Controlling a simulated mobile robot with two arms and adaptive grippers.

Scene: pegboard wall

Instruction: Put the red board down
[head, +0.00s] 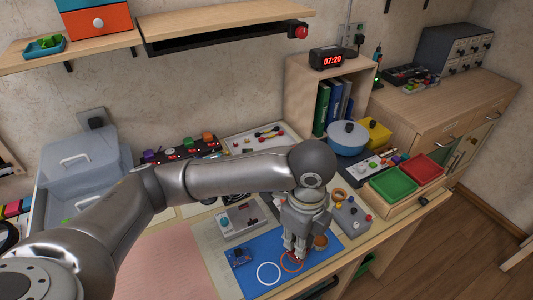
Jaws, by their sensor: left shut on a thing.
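My left gripper (294,248) reaches down from above over the blue mat (285,243) on the workbench. It is shut on the red board (293,257), of which only a small red part shows between and below the fingers. The fingers hide most of the board, and I cannot tell whether it touches the mat. It is over or at the orange ring (291,266) marked on the mat. A white ring (268,273) lies to the left of it. My right gripper is not in view.
A small blue board (238,257) lies at the mat's left. A round brown thing (320,241) is close right of the gripper. A grey device (240,221) stands behind the mat, and a grey box with knobs (351,215) at right. A pink mat (170,265) lies clear at left.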

